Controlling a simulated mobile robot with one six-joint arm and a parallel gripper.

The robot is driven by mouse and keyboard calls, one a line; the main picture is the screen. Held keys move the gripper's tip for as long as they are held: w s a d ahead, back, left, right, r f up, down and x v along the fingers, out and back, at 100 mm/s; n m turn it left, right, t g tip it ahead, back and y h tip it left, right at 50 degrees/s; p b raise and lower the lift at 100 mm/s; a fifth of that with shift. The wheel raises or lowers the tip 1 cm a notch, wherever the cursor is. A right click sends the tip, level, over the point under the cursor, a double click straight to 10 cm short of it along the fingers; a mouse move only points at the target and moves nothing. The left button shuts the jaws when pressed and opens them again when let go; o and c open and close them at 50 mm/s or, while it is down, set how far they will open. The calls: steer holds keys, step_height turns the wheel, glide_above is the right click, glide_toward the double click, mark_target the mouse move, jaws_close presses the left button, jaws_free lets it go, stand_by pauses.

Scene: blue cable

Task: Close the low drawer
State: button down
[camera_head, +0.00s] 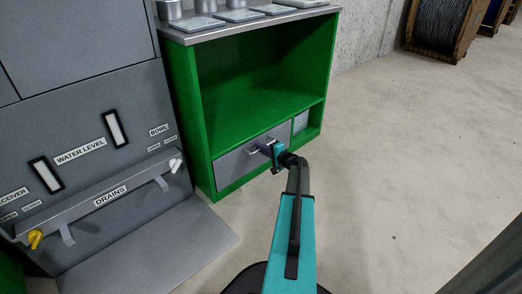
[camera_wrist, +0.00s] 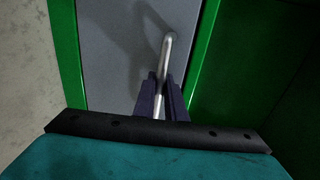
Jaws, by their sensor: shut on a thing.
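The low drawer (camera_head: 234,165) has a grey front and sits at the bottom of a green cabinet (camera_head: 184,101). Its front looks about level with the green frame in the head view; a small gap I cannot judge. My gripper (camera_head: 268,150) is at the drawer's metal handle (camera_head: 254,149). In the wrist view, the dark fingers of my gripper (camera_wrist: 161,98) are shut on the silver bar handle (camera_wrist: 165,58), with the grey drawer front (camera_wrist: 105,55) behind it. Part of the handle is hidden between the fingers.
A grey machine with a drains tray (camera_head: 100,200) stands left of the cabinet. An open shelf is above the drawer, and metal pots (camera_head: 169,9) stand on the cabinet top. A cable reel (camera_head: 437,25) is at the back. The concrete floor (camera_head: 400,170) on the right is clear.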

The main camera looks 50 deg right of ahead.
steer(key=c, duration=1.8)
jaws_free()
steer(key=shift+w+r, duration=0.1)
steer(key=shift+w, duration=0.15)
steer(key=shift+s, duration=0.2)
steer(key=shift+p+v, duration=2.55)
steer(key=shift+v, duration=4.25)
steer(key=shift+d, duration=0.1)
